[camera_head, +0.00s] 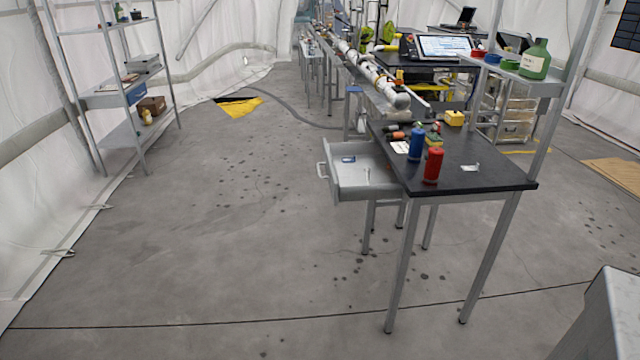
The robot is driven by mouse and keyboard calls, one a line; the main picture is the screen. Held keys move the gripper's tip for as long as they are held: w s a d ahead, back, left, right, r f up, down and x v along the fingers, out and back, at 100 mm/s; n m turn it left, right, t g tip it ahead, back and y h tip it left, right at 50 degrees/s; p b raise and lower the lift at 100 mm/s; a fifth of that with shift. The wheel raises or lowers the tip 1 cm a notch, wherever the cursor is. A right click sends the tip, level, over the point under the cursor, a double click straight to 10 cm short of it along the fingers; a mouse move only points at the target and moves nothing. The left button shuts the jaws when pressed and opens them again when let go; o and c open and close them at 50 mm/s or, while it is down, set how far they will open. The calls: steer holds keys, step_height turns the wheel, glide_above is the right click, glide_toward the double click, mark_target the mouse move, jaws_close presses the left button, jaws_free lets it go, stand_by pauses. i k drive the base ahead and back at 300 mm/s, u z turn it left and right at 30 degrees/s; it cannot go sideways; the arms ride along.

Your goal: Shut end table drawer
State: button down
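The end table (480,180) has a dark top and grey metal legs and stands right of the middle. Its grey drawer (362,188) is pulled out toward the left, with a handle (322,170) on its front face. A few small items lie inside the drawer. A blue bottle (416,143), a red bottle (432,166) and other small items are on the tabletop. My gripper is not in view.
Open grey floor (200,230) lies left of and in front of the drawer. A metal shelf (125,80) stands at the far left. A long bench with white pipe (375,78) runs behind the table. A grey metal block (605,320) is at the lower right.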

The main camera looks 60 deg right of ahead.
mark_target(347, 181)
steer(key=z, duration=0.1)
steer(key=i, duration=0.95)
steer(key=u, duration=0.05)
